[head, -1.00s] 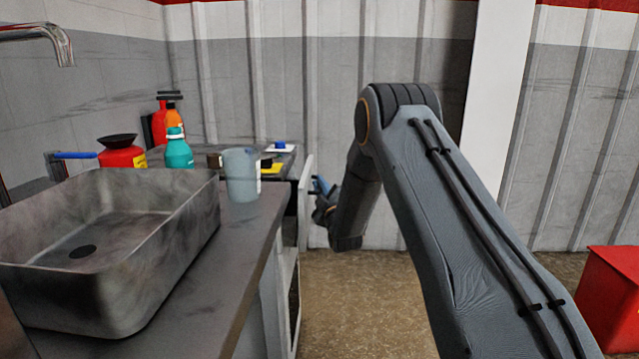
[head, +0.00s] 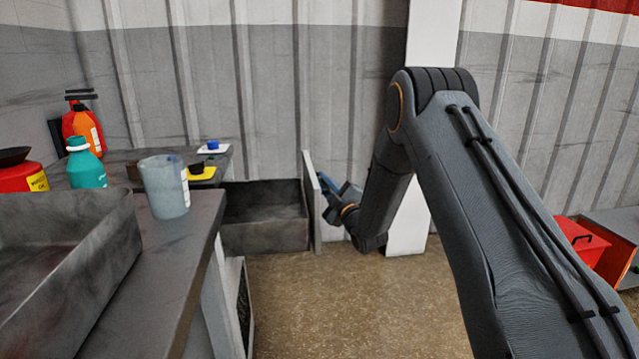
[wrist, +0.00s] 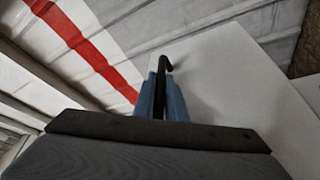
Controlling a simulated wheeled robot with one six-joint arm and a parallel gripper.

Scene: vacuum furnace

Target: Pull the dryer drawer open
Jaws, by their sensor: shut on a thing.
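The dryer drawer (head: 262,236) is a dark grey box, pulled well out to the right from under the counter. Its white front panel (head: 313,200) stands upright at its right end. My gripper (head: 330,190) is at the outer face of that panel, partly hidden by my own wrist. In the wrist view its blue fingers (wrist: 163,98) are closed around a dark, hooked handle (wrist: 166,65), with the pale drawer front (wrist: 225,75) behind. The drawer's inside looks empty from the head camera.
A red box (head: 582,243) is at the right. The floor in front of the drawer is clear.

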